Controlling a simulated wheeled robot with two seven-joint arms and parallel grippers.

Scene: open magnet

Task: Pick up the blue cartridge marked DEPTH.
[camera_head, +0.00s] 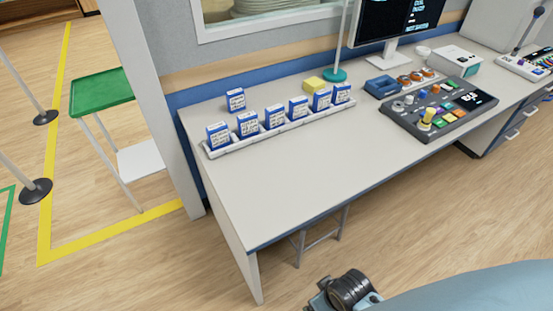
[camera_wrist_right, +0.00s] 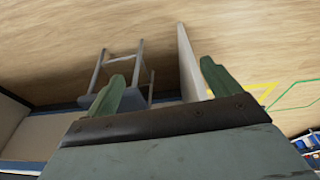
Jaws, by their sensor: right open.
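Several blue cartridges with white labels stand in a long white rack (camera_head: 290,131) on the desk in the head view. They include one at the left end (camera_head: 218,136), one near the middle (camera_head: 275,117) and one at the right end (camera_head: 342,94). Another blue cartridge (camera_head: 236,100) stands on the desk behind the rack. The label print is too small to read, so I cannot tell which is marked DEPTH. My right gripper (camera_wrist_right: 163,72) is open and empty in the right wrist view, away from the cartridges. My left gripper is not in view.
The desk (camera_head: 290,185) has clear room in front of the rack. A teal-based pole (camera_head: 335,75), yellow block (camera_head: 315,84) and control panel (camera_head: 433,110) stand to the right. A green-topped stand (camera_head: 100,90) is left. A stool (camera_wrist_right: 125,75) is under the desk.

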